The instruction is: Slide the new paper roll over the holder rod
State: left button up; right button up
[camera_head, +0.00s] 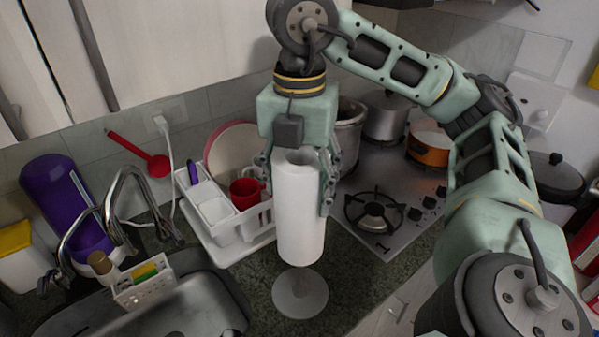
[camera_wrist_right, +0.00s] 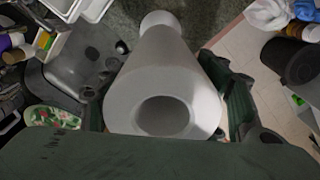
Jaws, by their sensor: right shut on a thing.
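The white paper roll (camera_head: 300,225) is upright in the head view, and it also shows in the wrist view (camera_wrist_right: 172,75). My right gripper (camera_head: 298,183) is shut on its upper part, with one finger on each side. The holder's round grey base (camera_head: 300,299) stands on the counter below the roll. The roll's lower end appears above the base, with a small gap. The rod is not clearly seen; the roll hides where it would be. The hole in the roll's top shows in the wrist view. My left gripper is not in view.
A white dish rack (camera_head: 226,245) with a red mug (camera_head: 246,192) stands close left of the roll. The sink (camera_head: 190,305) is at the front left. The gas stove (camera_head: 385,200) with pots is on the right. Bare counter (camera_head: 345,285) lies around the base.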

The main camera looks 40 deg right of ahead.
notch_tip(320, 180, down, 16)
jog(key=b, duration=1.3)
dwell(4.4)
jog(key=shift+r, duration=0.1)
